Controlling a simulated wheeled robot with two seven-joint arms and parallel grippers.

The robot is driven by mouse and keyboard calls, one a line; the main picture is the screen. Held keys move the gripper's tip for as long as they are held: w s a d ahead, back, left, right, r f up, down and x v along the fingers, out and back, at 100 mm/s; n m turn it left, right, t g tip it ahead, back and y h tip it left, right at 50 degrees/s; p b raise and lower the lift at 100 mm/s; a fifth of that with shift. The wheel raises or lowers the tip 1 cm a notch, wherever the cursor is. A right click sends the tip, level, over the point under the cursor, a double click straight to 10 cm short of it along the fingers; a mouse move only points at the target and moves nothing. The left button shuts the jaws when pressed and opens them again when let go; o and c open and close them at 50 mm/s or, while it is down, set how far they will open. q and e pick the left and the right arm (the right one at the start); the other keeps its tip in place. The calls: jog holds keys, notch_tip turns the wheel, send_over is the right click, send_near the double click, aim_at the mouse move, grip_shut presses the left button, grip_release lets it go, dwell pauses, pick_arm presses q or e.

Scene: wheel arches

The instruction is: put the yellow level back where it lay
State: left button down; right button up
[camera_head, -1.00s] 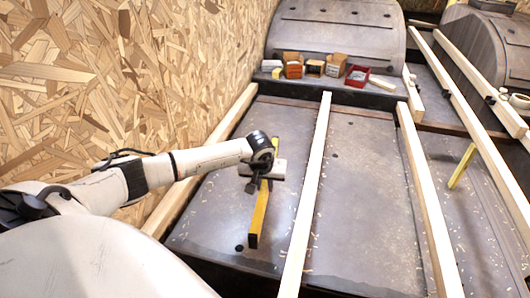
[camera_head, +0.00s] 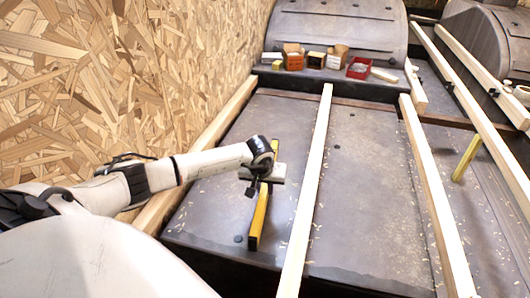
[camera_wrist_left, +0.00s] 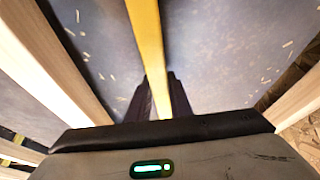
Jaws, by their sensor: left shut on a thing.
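The yellow level (camera_head: 259,217) is a long narrow bar with a dark end, in the left bay of the grey floor between the wooden battens. My left gripper (camera_head: 264,184) is shut on it near its middle. In the left wrist view the level (camera_wrist_left: 149,45) runs between the two dark fingers of my left gripper (camera_wrist_left: 160,98). I cannot tell whether the level touches the floor. My right gripper is not in view.
A pale batten (camera_head: 308,190) lies just right of the level, another (camera_head: 210,134) along the chipboard wall (camera_head: 120,80). Small boxes (camera_head: 293,58) and a red tray (camera_head: 358,68) stand at the back. A yellow piece (camera_head: 466,158) is at the right. Bare floor (camera_head: 360,190) lies between battens.

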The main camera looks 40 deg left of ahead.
pick_arm(q)
jog(key=c, duration=1.5)
grip_release()
jog(key=shift+r, duration=0.1)
jog(key=shift+c, duration=0.2)
jog(key=shift+r, duration=0.1)
jog(key=p+v, duration=0.4)
jog(key=v, duration=0.4)
jog(key=shift+s+r, duration=0.1)
jog(key=shift+r, duration=0.3)
jog(key=shift+s+d+r, duration=0.15)
jog(key=shift+s+r, duration=0.05)
jog(key=shift+r, duration=0.3)
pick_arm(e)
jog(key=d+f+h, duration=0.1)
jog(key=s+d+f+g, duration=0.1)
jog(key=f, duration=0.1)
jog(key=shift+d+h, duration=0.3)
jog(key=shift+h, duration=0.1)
